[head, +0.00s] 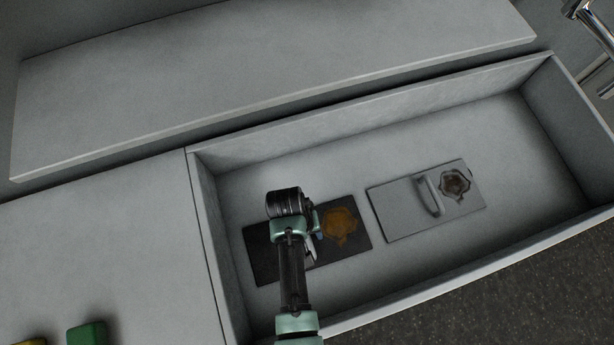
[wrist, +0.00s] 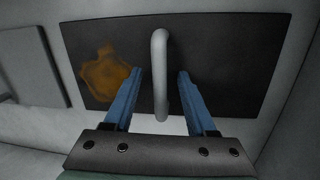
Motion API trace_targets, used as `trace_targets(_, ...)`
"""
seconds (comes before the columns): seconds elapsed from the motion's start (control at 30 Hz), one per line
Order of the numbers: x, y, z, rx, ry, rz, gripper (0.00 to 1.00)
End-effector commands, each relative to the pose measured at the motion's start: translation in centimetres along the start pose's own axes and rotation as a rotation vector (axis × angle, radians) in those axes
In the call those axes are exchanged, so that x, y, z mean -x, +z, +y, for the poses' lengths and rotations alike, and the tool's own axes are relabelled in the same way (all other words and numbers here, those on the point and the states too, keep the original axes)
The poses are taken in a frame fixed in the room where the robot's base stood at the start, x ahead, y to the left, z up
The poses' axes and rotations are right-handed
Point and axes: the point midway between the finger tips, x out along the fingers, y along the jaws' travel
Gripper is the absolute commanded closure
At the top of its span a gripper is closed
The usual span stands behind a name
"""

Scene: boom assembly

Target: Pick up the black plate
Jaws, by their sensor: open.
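The black plate (head: 264,262) lies flat on the floor of the grey sink-like basin, in its left half. It has a brown-orange stain and, in the wrist view, a light grey handle (wrist: 160,72) standing across its middle. The black plate (wrist: 225,60) fills most of the wrist view. My gripper (wrist: 160,76) is open, with one blue finger on each side of the handle and gaps between. In the head view my gripper (head: 316,245) is over the plate and my arm hides part of the plate and its handle.
A grey plate (head: 398,211) with a handle and a dark brown stain lies right of the black plate. The basin walls (head: 211,210) enclose both plates. A green block (head: 87,334) and a yellow object (head: 30,342) sit on the left counter. A metal faucet (head: 592,25) is at top right.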

Motion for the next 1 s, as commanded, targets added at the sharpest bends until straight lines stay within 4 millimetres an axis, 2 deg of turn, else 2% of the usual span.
trace_targets(0.2, -0.04, -0.01, 0.02, 0.000, 0.000, 0.000, 0.45)
trace_targets(0.5, -0.02, -0.01, 0.00, 0.000, 0.000, 0.000, 0.99)
trace_targets(1.0, 0.00, 0.00, -0.01, -0.001, 0.000, 0.000, 1.00)
